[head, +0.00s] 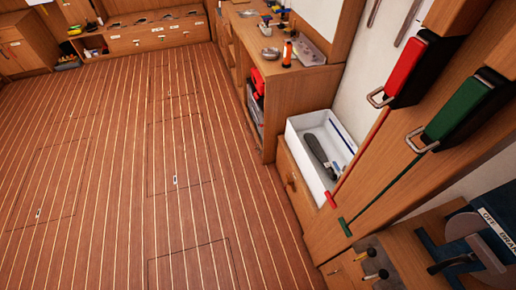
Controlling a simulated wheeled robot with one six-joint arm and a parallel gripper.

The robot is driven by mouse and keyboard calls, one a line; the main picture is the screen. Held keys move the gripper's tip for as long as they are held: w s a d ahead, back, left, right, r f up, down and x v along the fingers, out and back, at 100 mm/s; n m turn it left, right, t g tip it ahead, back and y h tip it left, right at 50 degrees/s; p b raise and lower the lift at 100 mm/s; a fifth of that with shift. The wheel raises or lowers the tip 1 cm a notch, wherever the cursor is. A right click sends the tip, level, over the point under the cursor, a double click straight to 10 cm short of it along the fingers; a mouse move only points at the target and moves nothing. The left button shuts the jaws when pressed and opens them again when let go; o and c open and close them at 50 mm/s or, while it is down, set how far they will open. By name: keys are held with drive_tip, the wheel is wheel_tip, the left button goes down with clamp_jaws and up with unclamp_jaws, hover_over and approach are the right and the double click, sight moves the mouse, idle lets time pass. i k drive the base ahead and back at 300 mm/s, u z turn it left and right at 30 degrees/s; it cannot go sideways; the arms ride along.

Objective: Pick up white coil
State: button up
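No white coil can be made out in the head view. My gripper is not in this view. No coiled line shows clearly anywhere; small items at the far back are too small to tell.
An open white bin (296,146) with a dark-handled item (320,153) stands right of centre. Red (405,68) and green (466,108) blocks with metal loops are on the right panel. A wooden bench (303,90) runs behind. The striped wooden floor (120,150) is broadly clear.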

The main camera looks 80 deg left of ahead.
sight(319, 153)
drive_tip(key=u, duration=3.3)
drive_tip(key=i, duration=3.3)
drive_tip(key=z, duration=3.45)
drive_tip(key=i, duration=0.35)
drive_tip(key=z, duration=0.1)
